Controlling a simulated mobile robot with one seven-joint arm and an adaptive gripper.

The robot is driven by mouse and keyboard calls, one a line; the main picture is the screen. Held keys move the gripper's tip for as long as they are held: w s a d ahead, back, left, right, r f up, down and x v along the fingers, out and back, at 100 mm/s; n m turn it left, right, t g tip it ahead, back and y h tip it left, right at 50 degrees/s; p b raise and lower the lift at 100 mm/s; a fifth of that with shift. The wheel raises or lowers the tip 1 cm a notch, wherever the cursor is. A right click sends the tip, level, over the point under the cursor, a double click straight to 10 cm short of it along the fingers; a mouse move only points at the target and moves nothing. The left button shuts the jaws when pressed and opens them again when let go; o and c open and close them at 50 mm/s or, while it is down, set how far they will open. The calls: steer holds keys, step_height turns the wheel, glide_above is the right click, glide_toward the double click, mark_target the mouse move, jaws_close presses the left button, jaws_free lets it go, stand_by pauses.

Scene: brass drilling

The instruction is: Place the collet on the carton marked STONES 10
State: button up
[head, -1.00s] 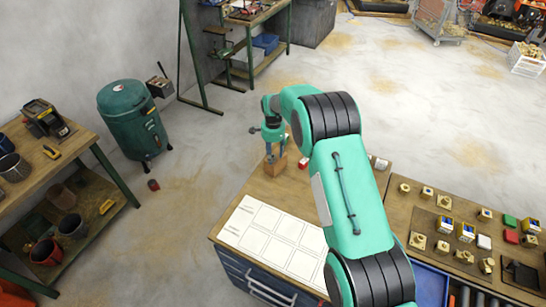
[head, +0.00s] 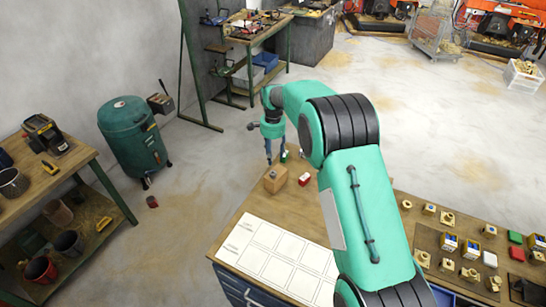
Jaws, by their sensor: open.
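A brown carton (head: 275,181) stands at the far end of the bench. Its marking cannot be read at this size. A small grey piece that looks like the collet (head: 272,174) sits on top of the carton. My gripper (head: 276,161) is open, points down, and is above and slightly behind the carton in the picture. It is apart from the small piece, and nothing shows between its fingers.
A small red-and-white box (head: 304,179) stands right of the carton. A white sheet with marked squares (head: 280,258) lies on the bench's front left. Several brass fittings and small boxes (head: 449,242) stand at the right, beyond my arm.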

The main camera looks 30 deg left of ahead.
stand_by(0.8)
steer(key=s+d+r+n+t+y, duration=0.1)
steer(key=s+d+r+t, duration=0.1)
steer(key=d+r, duration=2.45)
steer(key=s+d+r+n+t, duration=0.1)
steer(key=s+d+r, duration=0.45)
steer(key=d, duration=0.25)
steer(key=s+d+r, duration=0.5)
steer(key=s+d, duration=0.1)
steer(key=d, duration=0.2)
steer(key=s+d+t, duration=0.1)
steer(key=s+d, duration=0.5)
steer(key=s, duration=0.3)
steer(key=s+d+f+n, duration=0.1)
steer(key=s+d, duration=0.5)
steer(key=s, duration=0.3)
steer(key=s+d+f+n+t+h, duration=0.1)
steer(key=s+d, duration=0.5)
steer(key=s, duration=0.3)
steer(key=shift+s+d+f+t, duration=0.25)
steer(key=shift+s+t, duration=0.05)
steer(key=shift+s, duration=0.05)
